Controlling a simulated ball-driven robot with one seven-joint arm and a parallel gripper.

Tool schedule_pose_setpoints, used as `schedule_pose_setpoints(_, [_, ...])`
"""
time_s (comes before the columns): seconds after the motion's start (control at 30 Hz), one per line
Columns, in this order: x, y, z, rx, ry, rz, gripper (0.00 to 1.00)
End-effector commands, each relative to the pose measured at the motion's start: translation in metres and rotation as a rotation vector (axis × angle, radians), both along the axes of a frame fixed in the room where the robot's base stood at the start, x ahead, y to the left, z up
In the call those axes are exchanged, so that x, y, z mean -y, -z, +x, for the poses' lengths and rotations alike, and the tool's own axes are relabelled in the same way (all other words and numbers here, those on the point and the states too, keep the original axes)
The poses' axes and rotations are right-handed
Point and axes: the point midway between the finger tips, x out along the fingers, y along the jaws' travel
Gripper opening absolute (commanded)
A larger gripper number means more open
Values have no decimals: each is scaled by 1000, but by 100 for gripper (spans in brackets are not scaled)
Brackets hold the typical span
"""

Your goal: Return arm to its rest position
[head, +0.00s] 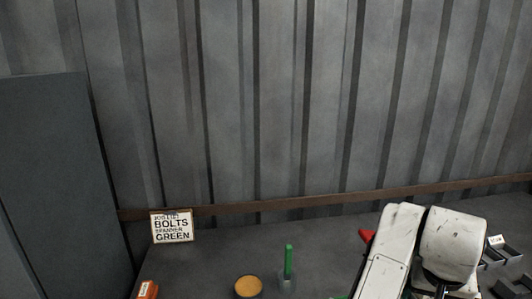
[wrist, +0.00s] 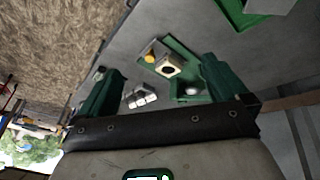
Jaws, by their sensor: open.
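My white arm (head: 420,250) rises at the lower right of the head view, over the grey bench; its lower part is cut off by the picture edge. My gripper is not seen in the head view. In the wrist view my gripper (wrist: 160,67) has its two dark green fingers spread wide apart, with nothing held between them. Beyond the fingers, apart from them, lies a green tray (wrist: 182,50) with a pale square part (wrist: 168,67) that has a dark round hole, and a yellow round piece (wrist: 150,57).
The bench carries a sign (head: 172,226) reading "BOLTS" and "GREEN", a green upright rod (head: 288,262), a tan-topped round container (head: 248,286), an orange item (head: 147,290) and dark bins (head: 503,252) at right. A corrugated wall (head: 280,100) stands behind. Silvery blocks (wrist: 140,97) lie near the left finger.

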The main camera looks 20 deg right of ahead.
Motion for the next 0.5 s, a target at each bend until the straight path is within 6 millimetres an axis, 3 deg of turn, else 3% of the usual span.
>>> schedule_pose_setpoints(0.1, [12, 24, -2, -16, -93, -106, 100])
schedule_pose_setpoints(0.23, [11, 51, -1, -33, -219, -174, 100])
schedule_pose_setpoints(0.37, [-1, 90, -3, -60, -361, -196, 100])
schedule_pose_setpoints(0.5, [-27, 142, -15, -97, -514, -165, 100])
